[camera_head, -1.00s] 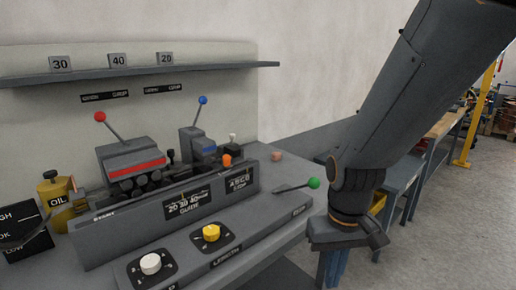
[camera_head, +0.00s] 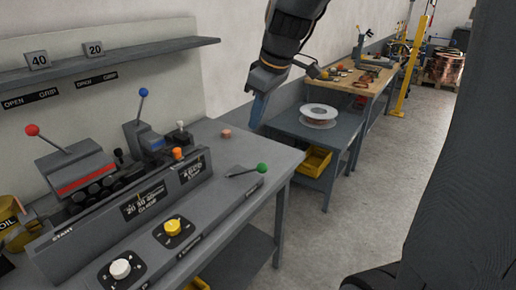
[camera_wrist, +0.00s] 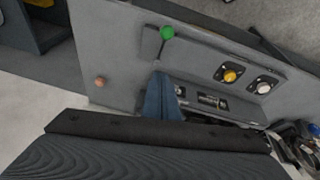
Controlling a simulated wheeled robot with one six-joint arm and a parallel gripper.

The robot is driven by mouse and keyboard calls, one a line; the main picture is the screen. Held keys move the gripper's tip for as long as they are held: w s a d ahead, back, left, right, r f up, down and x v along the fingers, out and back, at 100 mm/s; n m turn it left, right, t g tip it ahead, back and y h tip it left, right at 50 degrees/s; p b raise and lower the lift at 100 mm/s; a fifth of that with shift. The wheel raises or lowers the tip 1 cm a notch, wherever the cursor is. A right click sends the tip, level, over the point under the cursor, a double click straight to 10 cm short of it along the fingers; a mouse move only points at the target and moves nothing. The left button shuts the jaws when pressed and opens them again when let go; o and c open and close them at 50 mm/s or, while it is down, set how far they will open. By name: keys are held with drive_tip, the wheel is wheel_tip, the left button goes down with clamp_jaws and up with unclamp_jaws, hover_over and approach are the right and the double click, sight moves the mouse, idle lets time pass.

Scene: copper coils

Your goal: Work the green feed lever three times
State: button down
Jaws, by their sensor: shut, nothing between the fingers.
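The green feed lever, a grey rod with a green knob (camera_head: 262,168), lies low at the right end of the grey machine bench (camera_head: 238,208). In the wrist view its green knob (camera_wrist: 167,33) is at the upper middle, beyond my fingertips. My gripper (camera_head: 258,114) has blue fingers pointing down, above the bench's back right part. The fingers (camera_wrist: 162,80) are together and empty, apart from the lever in both views.
Red (camera_head: 32,130) and blue (camera_head: 143,92) lever knobs stand on the machine to the left. Yellow (camera_head: 172,227) and white (camera_head: 120,268) dials are on the front slope. A pinkish block (camera_head: 226,133) lies at the back. A spool (camera_head: 318,116) sits on a side table.

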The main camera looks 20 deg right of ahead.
drive_tip(key=shift+a, duration=0.25)
drive_tip(key=f+p, duration=0.1)
drive_tip(key=f, duration=0.3)
drive_tip(key=f+p, duration=0.1)
drive_tip(key=f, duration=0.2)
drive_tip(key=f+p, duration=0.1)
drive_tip(key=f, duration=0.3)
drive_tip(key=shift+w+d+f+p, duration=0.3)
drive_tip(key=shift+w+d+f, duration=0.05)
drive_tip(key=shift+d, duration=0.05)
